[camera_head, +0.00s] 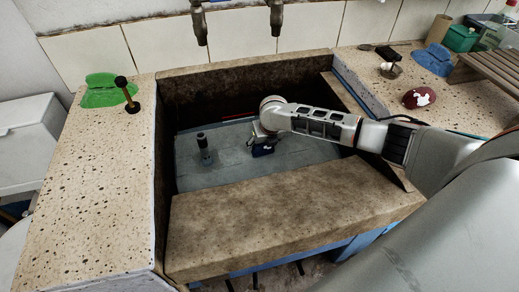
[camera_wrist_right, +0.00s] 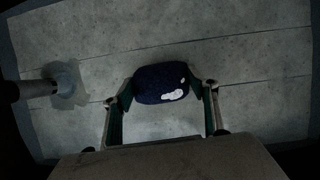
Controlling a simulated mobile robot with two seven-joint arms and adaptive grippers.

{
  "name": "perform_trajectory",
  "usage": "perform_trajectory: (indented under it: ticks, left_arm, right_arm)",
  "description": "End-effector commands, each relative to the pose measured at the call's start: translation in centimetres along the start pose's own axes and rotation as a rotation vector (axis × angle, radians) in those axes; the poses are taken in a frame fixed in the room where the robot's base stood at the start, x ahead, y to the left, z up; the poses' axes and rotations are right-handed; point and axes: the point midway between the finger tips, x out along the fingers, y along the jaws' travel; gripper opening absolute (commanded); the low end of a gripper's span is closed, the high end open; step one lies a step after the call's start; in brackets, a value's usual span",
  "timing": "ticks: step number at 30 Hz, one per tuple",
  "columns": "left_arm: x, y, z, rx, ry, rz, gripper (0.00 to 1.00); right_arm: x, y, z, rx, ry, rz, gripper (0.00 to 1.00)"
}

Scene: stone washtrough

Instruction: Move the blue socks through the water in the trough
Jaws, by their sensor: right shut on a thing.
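The blue socks (camera_head: 263,150) are a dark blue rolled bundle with a white patch. They are low inside the stone trough (camera_head: 300,205), over or in the water (camera_head: 225,170); how deep they sit I cannot tell. My right gripper (camera_head: 262,142) reaches down into the trough from the right. In the right wrist view, the socks (camera_wrist_right: 160,84) sit between the two fingertips of the gripper (camera_wrist_right: 165,92), which is shut on them. My left gripper is out of view.
An upright pipe (camera_head: 203,148) stands in the trough left of the socks. Two taps (camera_head: 199,25) hang above the back rim. On the right ledge are a dark red bundle (camera_head: 418,97), a small dish (camera_head: 390,71) and a slatted rack (camera_head: 490,68). A green cloth (camera_head: 100,91) lies left.

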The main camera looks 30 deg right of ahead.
Motion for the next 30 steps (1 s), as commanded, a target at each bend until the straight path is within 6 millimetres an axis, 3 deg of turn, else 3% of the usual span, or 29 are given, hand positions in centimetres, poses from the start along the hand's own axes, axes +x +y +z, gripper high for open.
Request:
perform_trajectory:
  ticks: [4,14,30]
  left_arm:
    - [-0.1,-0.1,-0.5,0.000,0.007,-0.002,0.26]
    - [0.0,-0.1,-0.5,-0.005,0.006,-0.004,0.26]
    - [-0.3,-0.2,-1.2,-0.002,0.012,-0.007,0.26]
  right_arm:
    - [-0.2,-1.3,0.1,0.001,-0.002,0.000,0.33]
    - [0.0,-1.5,-0.1,0.000,0.000,0.002,0.33]
    - [0.0,4.2,0.3,-0.001,-0.001,0.002,0.33]
